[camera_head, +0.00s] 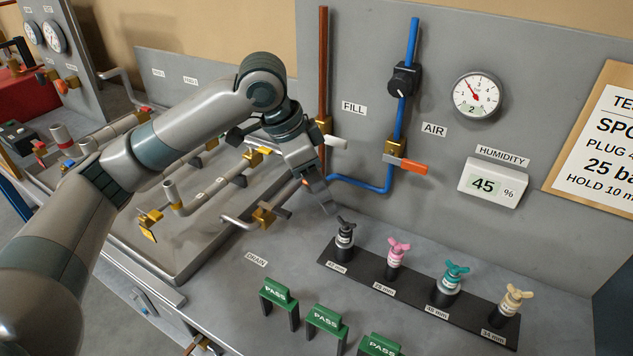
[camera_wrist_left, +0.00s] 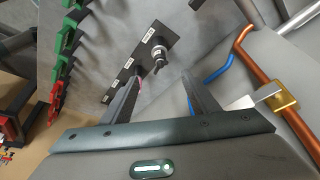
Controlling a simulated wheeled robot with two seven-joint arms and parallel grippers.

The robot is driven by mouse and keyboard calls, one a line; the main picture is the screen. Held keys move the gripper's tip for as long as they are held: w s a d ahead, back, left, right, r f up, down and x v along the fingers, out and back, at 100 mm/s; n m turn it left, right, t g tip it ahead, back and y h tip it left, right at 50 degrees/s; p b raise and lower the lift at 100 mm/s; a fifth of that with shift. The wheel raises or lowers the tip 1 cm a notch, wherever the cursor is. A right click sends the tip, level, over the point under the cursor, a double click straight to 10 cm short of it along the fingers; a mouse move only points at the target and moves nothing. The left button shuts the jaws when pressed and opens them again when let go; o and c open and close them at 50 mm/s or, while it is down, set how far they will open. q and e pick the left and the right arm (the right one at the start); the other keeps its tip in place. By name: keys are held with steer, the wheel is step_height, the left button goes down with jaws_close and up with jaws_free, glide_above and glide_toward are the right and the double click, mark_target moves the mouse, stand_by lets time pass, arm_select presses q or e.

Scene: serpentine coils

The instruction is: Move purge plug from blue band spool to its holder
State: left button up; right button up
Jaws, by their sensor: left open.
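A black rack (camera_head: 375,283) on the bench holds a black plug (camera_head: 345,235), a pink plug (camera_head: 398,252), a teal plug (camera_head: 453,277) and a beige plug (camera_head: 514,300), all upright. My left gripper (camera_head: 328,203) is just above and left of the black plug. In the left wrist view it (camera_wrist_left: 158,105) is open, with a dark plug (camera_wrist_left: 160,55) beyond the gap between its fingers on the rack (camera_wrist_left: 165,35). I see no plug held. Several pipe spools (camera_head: 200,197) lie in the tray at left; I cannot tell which carries a blue band. My right gripper is not in view.
Green PASS blocks (camera_head: 279,291) stand along the bench front. On the panel behind are a copper pipe (camera_head: 323,70), a blue pipe (camera_head: 412,45) with an orange-handled valve (camera_head: 405,164), a gauge (camera_head: 477,97) and a humidity display (camera_head: 492,183). Bare bench lies between rack and blocks.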

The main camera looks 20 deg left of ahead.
arm_select(q)
steer(key=shift+v, duration=1.2)
steer(key=shift+s, duration=0.1)
